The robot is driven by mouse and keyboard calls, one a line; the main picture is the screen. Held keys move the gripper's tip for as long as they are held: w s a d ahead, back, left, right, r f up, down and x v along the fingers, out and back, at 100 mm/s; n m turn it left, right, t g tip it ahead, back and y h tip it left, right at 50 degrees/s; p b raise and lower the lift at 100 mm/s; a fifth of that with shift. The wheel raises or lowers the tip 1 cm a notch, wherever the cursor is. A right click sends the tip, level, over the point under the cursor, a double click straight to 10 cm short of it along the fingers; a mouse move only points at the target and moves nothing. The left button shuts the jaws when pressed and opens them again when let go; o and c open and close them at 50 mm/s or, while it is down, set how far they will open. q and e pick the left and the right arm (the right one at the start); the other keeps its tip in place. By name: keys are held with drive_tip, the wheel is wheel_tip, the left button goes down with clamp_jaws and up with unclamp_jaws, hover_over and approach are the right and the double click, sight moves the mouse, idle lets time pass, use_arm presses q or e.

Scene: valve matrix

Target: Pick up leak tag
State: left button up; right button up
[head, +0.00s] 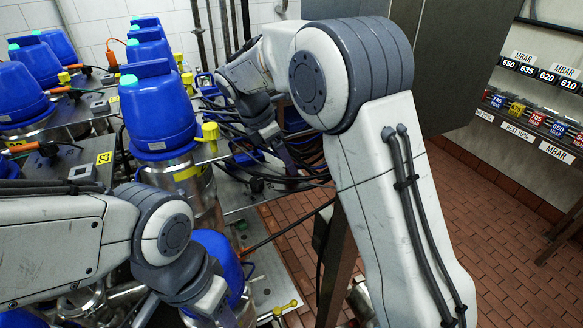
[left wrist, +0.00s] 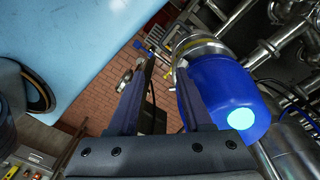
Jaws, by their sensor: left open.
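I cannot make out a leak tag for certain in either view. My left gripper (left wrist: 158,72) is open in the left wrist view, with nothing between its fingers. A blue valve head (left wrist: 225,92) with a pale cyan cap is just beside and behind its right finger; I cannot tell if they touch. In the head view my left wrist is low at the left, over a blue valve head (head: 222,258) that it partly hides. My right gripper (head: 287,152) is among dark cables behind my right arm; its finger gap is not clear.
Several blue valve heads (head: 155,112) on steel bodies fill the left, with yellow fittings (head: 210,132) and cables between. A grey cabinet (head: 455,60) stands behind. A wall rack (head: 530,120) with numbered MBAR labels is at right. The brick floor (head: 500,235) there is clear.

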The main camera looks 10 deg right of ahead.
drive_tip(key=p+x, duration=0.2)
drive_tip(key=x, duration=0.3)
drive_tip(key=shift+w+d+f, duration=0.15)
drive_tip(key=shift+w+d, duration=0.1)
drive_tip(key=shift+f, duration=0.2)
clamp_jaws()
